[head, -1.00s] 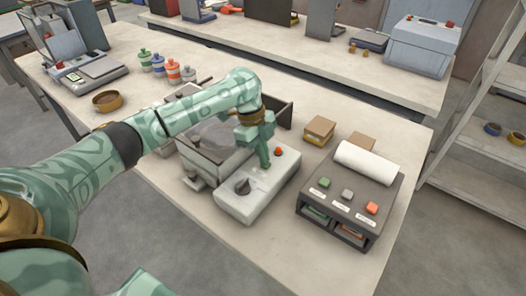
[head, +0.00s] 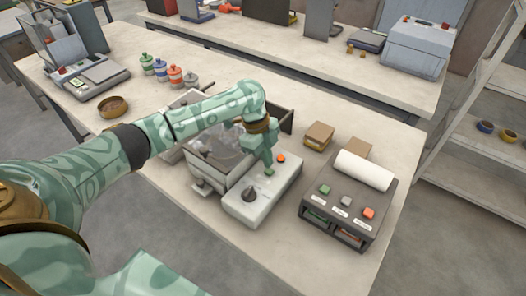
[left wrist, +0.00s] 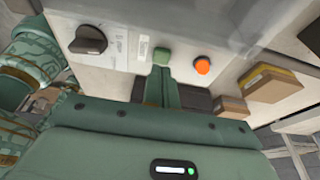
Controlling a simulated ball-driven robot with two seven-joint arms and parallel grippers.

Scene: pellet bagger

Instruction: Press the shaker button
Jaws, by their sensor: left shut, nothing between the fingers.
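A pale control box (head: 246,211) stands on the table beside a clear-sided hopper tray (head: 215,165). Its top has a dark knob (head: 250,194), a green button (head: 269,172) and an orange button (head: 281,158). In the left wrist view, the green button (left wrist: 161,56) lies between the knob (left wrist: 88,40) and the orange button (left wrist: 202,66); small labels there are unreadable. My left gripper (head: 267,163) is shut and empty, pointing down at the green button. Its fingertips (left wrist: 161,72) appear right by that button; I cannot tell whether they touch. My right gripper is out of view.
A dark unit (head: 342,207) with several coloured buttons and a white roll (head: 363,170) stands to the right. Small cardboard boxes (head: 319,136) sit behind it. Several coloured bottles (head: 161,71) and a brown bowl (head: 113,107) stand at the left. The front right table area is bare.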

